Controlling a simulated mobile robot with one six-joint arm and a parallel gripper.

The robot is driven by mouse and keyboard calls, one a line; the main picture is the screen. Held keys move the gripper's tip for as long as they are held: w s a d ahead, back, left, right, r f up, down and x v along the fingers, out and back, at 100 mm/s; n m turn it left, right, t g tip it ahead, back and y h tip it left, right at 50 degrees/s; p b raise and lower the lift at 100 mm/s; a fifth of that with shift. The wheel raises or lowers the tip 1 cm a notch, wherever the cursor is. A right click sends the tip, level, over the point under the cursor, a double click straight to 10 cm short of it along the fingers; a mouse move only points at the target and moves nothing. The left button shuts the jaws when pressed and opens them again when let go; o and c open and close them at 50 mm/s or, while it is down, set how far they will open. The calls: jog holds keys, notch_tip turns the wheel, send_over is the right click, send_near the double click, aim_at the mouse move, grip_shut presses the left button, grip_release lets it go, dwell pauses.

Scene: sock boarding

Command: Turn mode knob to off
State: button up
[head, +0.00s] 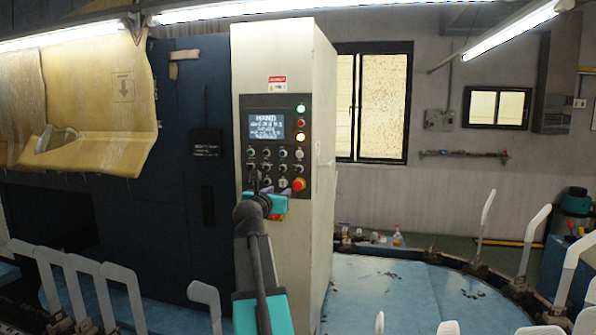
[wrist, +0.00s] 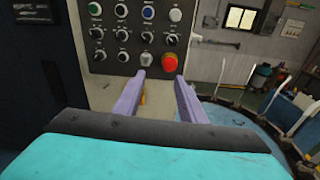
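The dark control panel (head: 275,130) is on the front of a cream cabinet. It carries a lit screen (head: 266,127) whose top line seems to read HAND. Below the screen are rows of small black knobs, clearer in the wrist view (wrist: 122,57). Their labels are too small to read, so I cannot tell which is the mode knob. A red mushroom button (wrist: 169,62) sits at the lower right of the panel. My gripper (head: 273,189) is in front of the panel's lower edge. In the wrist view its purple fingers (wrist: 160,78) are apart, with nothing between them.
A blue round table (head: 400,295) with pale upright sock boards (head: 486,215) around it is at right. More boards (head: 90,290) stand at lower left. A dark blue machine wall (head: 180,150) adjoins the cabinet. A yellow sheet (head: 95,90) hangs upper left.

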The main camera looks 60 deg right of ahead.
aim_at(296, 170)
jog(key=shift+h, duration=0.4)
jog(key=r, duration=0.1)
jog(key=s+r, duration=0.1)
jog(key=d+r, duration=0.1)
jog(key=r, duration=0.1)
jog(key=shift+s, duration=0.4)
jog(key=shift+d, duration=0.1)
jog(key=shift+p+x, duration=2.15)
jog(key=shift+x, duration=4.65)
jog(key=shift+s+f, duration=0.1)
jog(key=shift+f, duration=0.05)
jog(key=shift+c, duration=0.3)
grip_shut()
jog(key=shift+d, duration=0.15)
